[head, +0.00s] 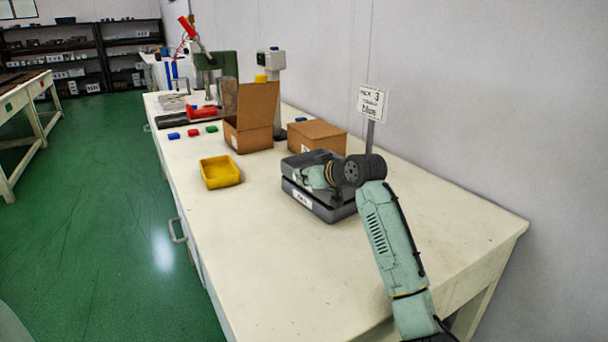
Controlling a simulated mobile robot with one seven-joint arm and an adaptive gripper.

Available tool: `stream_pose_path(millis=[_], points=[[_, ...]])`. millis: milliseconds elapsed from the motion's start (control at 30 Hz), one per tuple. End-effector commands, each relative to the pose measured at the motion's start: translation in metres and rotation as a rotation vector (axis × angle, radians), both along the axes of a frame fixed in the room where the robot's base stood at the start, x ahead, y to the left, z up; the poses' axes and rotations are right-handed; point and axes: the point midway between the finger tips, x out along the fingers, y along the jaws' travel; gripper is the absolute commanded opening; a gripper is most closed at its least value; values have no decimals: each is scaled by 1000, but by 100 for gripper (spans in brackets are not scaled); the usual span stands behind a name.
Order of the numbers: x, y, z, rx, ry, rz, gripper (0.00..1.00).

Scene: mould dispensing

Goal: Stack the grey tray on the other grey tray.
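Two grey trays are together on the white table, near the middle of the head view. The upper grey tray (296,162) appears to lie on the lower grey tray (331,213), which has a white label on its front side. I cannot tell whether the upper one is fully seated. My gripper (309,178) is at the upper tray, at the end of my pale green arm. My wrist covers part of both trays and hides the fingers, so their opening and any hold on the tray do not show.
A yellow bin (220,172) stands to the left of the trays. An open cardboard box (252,117) and a closed cardboard box (317,136) stand behind. A sign on a post (371,104) rises by the wall. The table's front right is clear.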

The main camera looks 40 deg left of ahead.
Motion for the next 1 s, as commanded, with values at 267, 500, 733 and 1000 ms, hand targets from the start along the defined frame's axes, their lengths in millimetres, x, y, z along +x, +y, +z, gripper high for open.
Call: stream_pose_path(millis=[267, 500, 733, 1000], points=[[0, 0, -2, 0, 0, 1, 12], [0, 0, -2, -1, 1, 1, 25], [0, 0, -2, -1, 1, 1, 25], [-5, -18, 18, 3, -1, 0, 25]])
